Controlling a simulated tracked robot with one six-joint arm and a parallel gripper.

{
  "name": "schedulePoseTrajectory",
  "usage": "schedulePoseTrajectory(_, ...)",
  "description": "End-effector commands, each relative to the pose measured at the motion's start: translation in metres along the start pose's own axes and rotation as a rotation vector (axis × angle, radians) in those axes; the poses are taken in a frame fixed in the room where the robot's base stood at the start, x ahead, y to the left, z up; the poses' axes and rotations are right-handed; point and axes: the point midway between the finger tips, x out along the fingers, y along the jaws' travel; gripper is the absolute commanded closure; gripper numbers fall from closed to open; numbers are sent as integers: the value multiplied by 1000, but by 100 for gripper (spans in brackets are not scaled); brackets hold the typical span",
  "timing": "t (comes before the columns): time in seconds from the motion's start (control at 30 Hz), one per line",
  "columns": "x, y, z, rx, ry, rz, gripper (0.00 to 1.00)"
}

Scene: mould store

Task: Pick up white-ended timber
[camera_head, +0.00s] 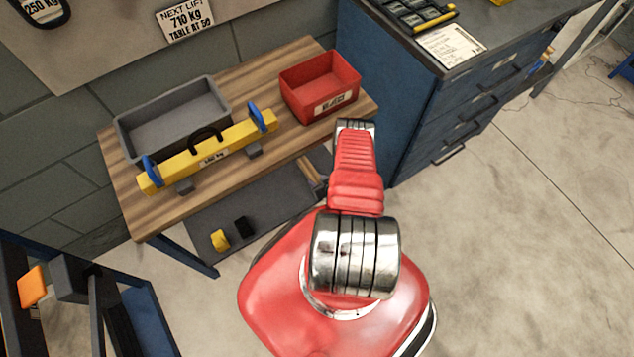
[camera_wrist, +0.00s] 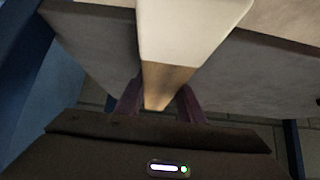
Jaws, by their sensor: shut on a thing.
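The white-ended timber (camera_wrist: 168,80) shows in the wrist view. Its broad white end (camera_wrist: 190,30) is close to the camera, and a bare wood part runs down between the jaws. My gripper (camera_wrist: 158,100) is shut on the timber, with one finger on each side. In the head view, a short light wooden length (camera_head: 308,173) shows at the lower shelf beside my red arm. My arm hides the gripper there. I cannot tell whether the timber still touches the shelf.
The wooden bench (camera_head: 165,210) holds a grey tray (camera_head: 121,135), a yellow beam with blue ends (camera_head: 205,152) and a red bin (camera_head: 322,95). A lower shelf (camera_head: 270,212) holds small yellow and black pieces. A blue drawer cabinet (camera_head: 420,130) stands right; open floor lies beyond.

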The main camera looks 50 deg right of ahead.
Motion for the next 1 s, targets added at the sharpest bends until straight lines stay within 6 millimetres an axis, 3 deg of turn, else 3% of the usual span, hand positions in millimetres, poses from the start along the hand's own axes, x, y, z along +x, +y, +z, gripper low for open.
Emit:
schedulePoseTrajectory(0.57,-7,1,-9,0,2,1,97)
schedulePoseTrajectory(1.0,-46,1,-48,0,2,1,97)
